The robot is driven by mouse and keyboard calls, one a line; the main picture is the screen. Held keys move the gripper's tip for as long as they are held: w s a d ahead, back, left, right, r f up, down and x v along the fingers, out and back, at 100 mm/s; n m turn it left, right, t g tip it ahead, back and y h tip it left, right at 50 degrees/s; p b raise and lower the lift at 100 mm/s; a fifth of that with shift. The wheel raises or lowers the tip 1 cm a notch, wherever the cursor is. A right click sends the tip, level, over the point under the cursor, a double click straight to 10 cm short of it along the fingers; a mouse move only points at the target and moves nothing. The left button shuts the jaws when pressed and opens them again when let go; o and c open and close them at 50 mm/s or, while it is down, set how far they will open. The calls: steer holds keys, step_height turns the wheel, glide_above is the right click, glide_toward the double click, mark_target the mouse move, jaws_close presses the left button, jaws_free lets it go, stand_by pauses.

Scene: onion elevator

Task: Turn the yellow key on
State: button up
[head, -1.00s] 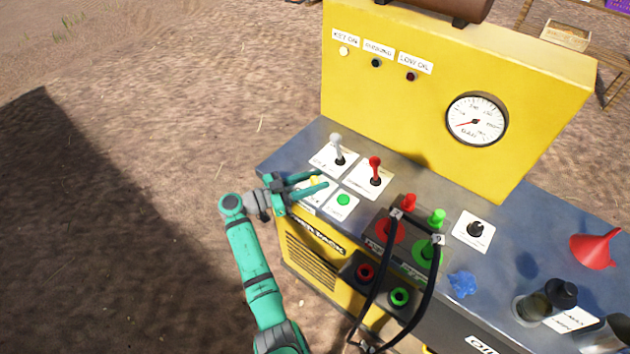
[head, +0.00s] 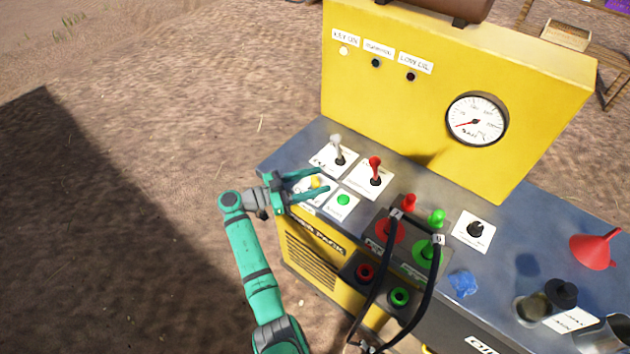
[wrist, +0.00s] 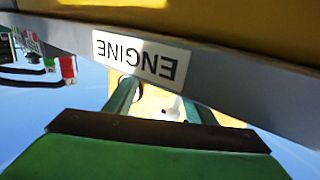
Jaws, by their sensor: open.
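The yellow key (head: 315,182) stands on a white label plate at the left end of the panel's grey top. My gripper (head: 324,180) is open, with one finger on each side of the key. I cannot tell whether a finger touches it. Under the "KEY ON" sign, the small lamp (head: 343,51) looks pale and lit, while the two lamps beside it are dark. In the wrist view both fingers (wrist: 158,103) show spread apart below an upside-down "ENGINE" label (wrist: 138,58); the key is not clearly visible there.
A grey-white lever (head: 338,148) and a red lever (head: 375,170) stand close behind my gripper. A green button (head: 343,200) sits just in front of it. Black hoses (head: 429,290) loop down further right, and a gauge (head: 476,119) is on the yellow back panel.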

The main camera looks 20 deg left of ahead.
steer(key=v, duration=1)
steer(key=shift+s+a, duration=0.25)
steer(key=shift+s, duration=0.05)
steer(key=shift+w, duration=0.1)
